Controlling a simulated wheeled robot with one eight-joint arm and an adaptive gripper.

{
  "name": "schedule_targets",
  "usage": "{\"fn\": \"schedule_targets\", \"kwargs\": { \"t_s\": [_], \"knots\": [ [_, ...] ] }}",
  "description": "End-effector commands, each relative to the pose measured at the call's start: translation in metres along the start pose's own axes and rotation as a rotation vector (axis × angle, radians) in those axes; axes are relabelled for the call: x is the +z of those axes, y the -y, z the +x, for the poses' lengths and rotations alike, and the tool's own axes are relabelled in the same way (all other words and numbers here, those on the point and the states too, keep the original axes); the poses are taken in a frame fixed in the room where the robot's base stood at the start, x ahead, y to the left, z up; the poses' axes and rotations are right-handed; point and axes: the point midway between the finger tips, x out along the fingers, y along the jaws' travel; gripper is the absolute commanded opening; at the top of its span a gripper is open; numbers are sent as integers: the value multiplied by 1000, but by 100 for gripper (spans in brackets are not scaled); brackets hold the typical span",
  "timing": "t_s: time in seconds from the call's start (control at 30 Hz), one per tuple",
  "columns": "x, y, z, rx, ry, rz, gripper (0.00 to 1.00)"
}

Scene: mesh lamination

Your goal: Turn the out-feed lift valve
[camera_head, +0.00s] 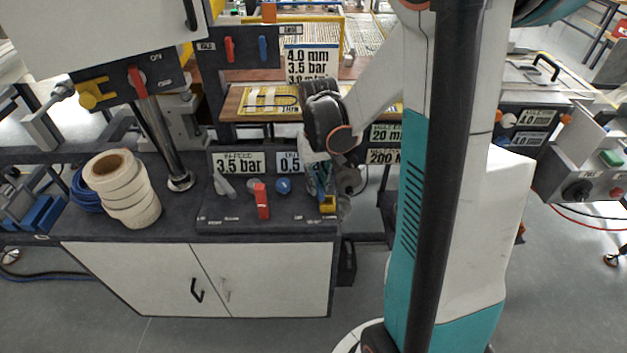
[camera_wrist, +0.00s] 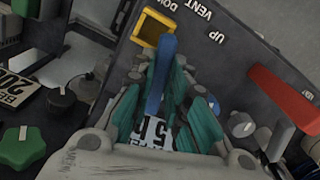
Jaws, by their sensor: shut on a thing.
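The lift valve has a blue lever (camera_wrist: 161,72) on a dark panel, with DOWN, VENT and UP printed near its tip. A yellow square frame (camera_wrist: 144,30) sits at the lever's far end. My gripper (camera_wrist: 158,88), with teal finger pads, is shut on the blue lever, one finger on each side. In the head view my gripper (camera_head: 321,182) is at the right end of the valve panel (camera_head: 225,216), above the yellow piece (camera_head: 328,205). My fingers hide most of the lever there.
A red lever (camera_head: 262,201), a grey lever (camera_head: 223,185) and a blue knob (camera_head: 283,186) stand left of my gripper on the same panel. The red lever is close by in the wrist view (camera_wrist: 285,98). Tape rolls (camera_head: 122,188) stand at the cabinet's left. Pressure signs stand behind.

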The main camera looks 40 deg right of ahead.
Motion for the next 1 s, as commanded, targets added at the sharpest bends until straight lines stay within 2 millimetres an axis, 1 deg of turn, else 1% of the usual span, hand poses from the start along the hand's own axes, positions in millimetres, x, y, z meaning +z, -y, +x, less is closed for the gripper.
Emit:
{"fn": "schedule_targets", "kwargs": {
  "t_s": [0.2,0.5,0.7,1.0],
  "knots": [
    [-1,-7,0,0,0,-181,0],
    [-2,-13,0,0,0,-354,0],
    [-3,-15,0,0,0,-410,0],
    [-4,-16,0,1,0,-431,0]
  ]
}}
